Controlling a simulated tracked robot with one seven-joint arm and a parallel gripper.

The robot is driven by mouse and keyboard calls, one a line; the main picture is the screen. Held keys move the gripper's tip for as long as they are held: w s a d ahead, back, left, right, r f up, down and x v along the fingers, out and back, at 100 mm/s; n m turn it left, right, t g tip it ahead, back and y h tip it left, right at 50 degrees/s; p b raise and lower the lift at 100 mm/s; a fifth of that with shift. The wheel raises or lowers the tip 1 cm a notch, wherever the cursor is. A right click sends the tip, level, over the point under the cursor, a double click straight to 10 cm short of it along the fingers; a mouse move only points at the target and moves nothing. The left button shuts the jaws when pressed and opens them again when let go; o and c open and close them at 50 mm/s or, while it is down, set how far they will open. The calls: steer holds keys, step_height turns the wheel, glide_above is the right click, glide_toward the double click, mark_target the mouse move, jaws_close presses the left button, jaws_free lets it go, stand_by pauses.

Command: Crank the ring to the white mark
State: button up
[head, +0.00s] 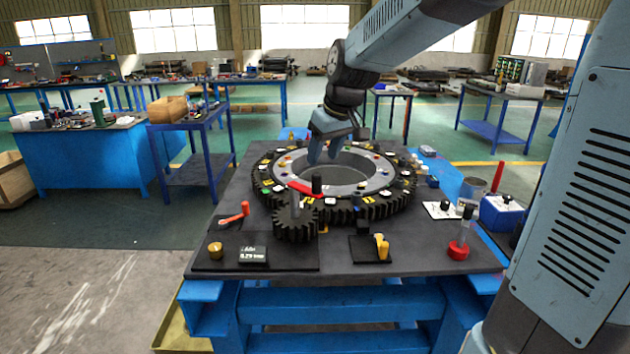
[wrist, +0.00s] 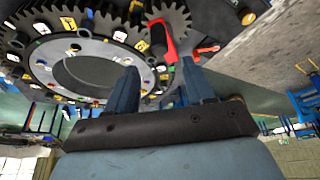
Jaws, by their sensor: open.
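The big black toothed ring (head: 385,205) lies flat on the dark table, with a grey inner ring and coloured and white marks on top. A small dark pinion gear (head: 296,228) meshes at its front left. A red crank arm (head: 301,188) sits above the pinion, with a black upright knob (head: 316,184) at its end. My gripper (head: 324,155) is open and empty above the back of the ring's centre, apart from the crank. In the wrist view my two fingers (wrist: 158,85) frame part of the ring (wrist: 30,62); the red crank (wrist: 162,40) shows beyond them.
A red lever (head: 235,214), a small display (head: 253,254), a yellow handle (head: 382,246) and a red-based post (head: 459,245) stand along the table's front.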

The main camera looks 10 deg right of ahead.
mark_target(316, 174)
steer(key=x, duration=0.9)
steer(key=shift+w+a+f, duration=0.1)
steer(key=shift+w+f, duration=0.05)
steer(key=shift+f, duration=0.15)
jaws_close()
